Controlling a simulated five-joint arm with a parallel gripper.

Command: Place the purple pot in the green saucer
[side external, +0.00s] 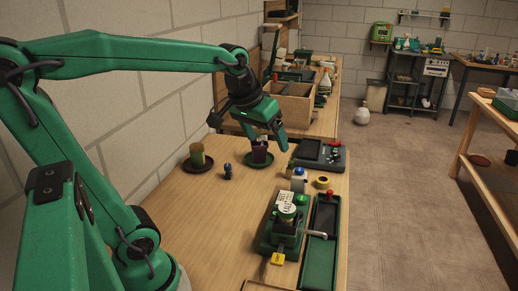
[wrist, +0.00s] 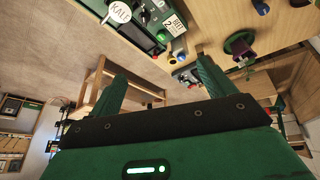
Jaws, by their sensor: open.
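The purple pot (side external: 259,153) stands in the dark green saucer (side external: 249,164) on the bench, looking upright. In the wrist view the purple pot (wrist: 243,49) shows at the upper right, with the green saucer (wrist: 231,38) around its base. My gripper (side external: 266,133) is just above and beside the pot in the side view, and partly covers the area over it. In the wrist view my gripper (wrist: 163,77) has its two fingers wide apart with nothing between them, and the pot lies outside the fingers, to the right.
A dark device (side external: 318,154), a tape roll (side external: 322,182) and green equipment (side external: 283,232) occupy the right. The bench's front left is clear.

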